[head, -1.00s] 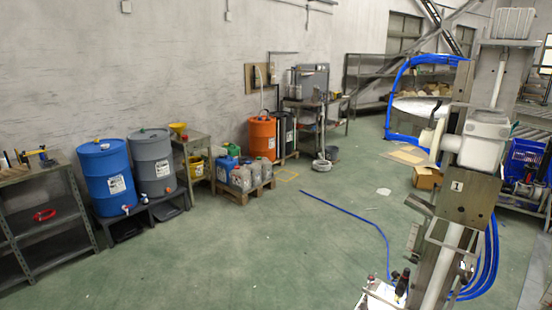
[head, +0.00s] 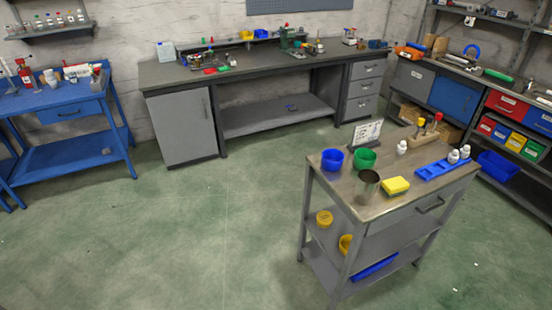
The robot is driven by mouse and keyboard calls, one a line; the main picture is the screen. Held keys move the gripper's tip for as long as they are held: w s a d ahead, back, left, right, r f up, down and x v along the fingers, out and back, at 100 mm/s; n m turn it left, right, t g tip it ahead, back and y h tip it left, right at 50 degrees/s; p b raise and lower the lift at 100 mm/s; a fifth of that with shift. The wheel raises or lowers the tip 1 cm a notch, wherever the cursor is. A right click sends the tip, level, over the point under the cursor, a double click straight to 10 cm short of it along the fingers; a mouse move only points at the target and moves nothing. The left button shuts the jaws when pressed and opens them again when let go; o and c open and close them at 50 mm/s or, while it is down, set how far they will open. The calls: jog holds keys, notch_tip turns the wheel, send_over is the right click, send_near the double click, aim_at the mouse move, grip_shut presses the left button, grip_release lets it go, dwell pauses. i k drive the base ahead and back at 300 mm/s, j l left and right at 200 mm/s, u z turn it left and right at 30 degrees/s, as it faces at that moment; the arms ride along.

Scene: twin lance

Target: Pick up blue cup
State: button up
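A blue cup (head: 332,160) stands on the top of a grey cart (head: 340,190), near its back left corner. A green cup (head: 364,159) is just to its right. A dark metal cup (head: 367,186) is in front of them, nearer the cart's front edge. My gripper does not show in the head view.
The cart top also holds a yellow sponge (head: 395,186), a blue tray (head: 442,169) with white bottles, and a small sign (head: 367,132). A long workbench (head: 250,67) lines the back wall, a blue table (head: 70,130) the left. Open floor (head: 200,230) lies left of the cart.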

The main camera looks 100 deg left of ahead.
aim_at(332, 160)
jog(key=u, duration=2.9)
jog(key=i+j, duration=0.65)
jog(key=i+j+z, duration=0.1)
jog(key=i+j, duration=1.2)
jog(key=j, duration=0.2)
